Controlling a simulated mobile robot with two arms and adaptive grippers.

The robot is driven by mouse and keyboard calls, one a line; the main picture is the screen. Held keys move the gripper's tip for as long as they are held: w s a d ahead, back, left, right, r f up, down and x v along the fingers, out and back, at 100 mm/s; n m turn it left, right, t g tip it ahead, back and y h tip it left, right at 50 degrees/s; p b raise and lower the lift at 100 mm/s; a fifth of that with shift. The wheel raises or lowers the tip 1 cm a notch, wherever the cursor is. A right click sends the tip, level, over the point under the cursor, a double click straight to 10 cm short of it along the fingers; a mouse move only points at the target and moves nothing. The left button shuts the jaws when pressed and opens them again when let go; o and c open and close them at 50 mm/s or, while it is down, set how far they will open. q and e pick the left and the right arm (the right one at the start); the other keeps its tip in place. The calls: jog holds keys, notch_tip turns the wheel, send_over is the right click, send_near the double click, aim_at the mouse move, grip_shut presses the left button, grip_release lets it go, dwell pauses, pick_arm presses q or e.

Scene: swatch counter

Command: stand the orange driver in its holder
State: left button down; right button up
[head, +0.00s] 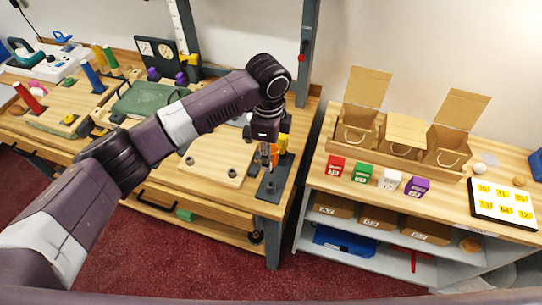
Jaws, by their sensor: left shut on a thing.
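My left gripper (266,139) points down over the dark holder (269,187) at the right end of the left workbench. It is shut on the orange driver (274,154), which shows as a small orange part just below the jaws. The jaws and my arm hide much of the driver. I cannot tell whether its tip touches the holder. The holder is a long dark plate with a round socket at its near end. A yellow-orange handle (283,142) stands close behind the jaws. My right gripper is not in view.
A wooden board with dark knobs (215,162) lies left of the holder. A green mat (148,98) and a gauge panel (158,51) are farther back. A grey post (307,50) rises behind. On the right bench stand cardboard boxes (405,133) and small coloured boxes (362,171).

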pick_arm(q)
jog(key=shift+w+a+f+b, duration=0.15)
jog(key=shift+a+f+b, duration=0.05)
jog(key=shift+f+b, duration=0.3)
jog(key=shift+w+a+f+b, duration=0.1)
jog(key=shift+a+f+b, duration=0.05)
jog(key=shift+f+b, duration=0.3)
notch_tip(320, 180, down, 4)
jog(key=b, duration=0.3)
jog(key=shift+d+f, duration=0.1)
jog(key=shift+f, duration=0.1)
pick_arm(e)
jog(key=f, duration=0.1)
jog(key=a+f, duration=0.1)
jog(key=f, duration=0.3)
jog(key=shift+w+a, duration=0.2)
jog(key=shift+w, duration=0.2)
pick_arm(q)
jog(key=shift+s, duration=0.1)
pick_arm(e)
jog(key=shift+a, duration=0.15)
pick_arm(q)
jog(key=shift+r+p, duration=0.1)
jog(key=shift+p, duration=0.35)
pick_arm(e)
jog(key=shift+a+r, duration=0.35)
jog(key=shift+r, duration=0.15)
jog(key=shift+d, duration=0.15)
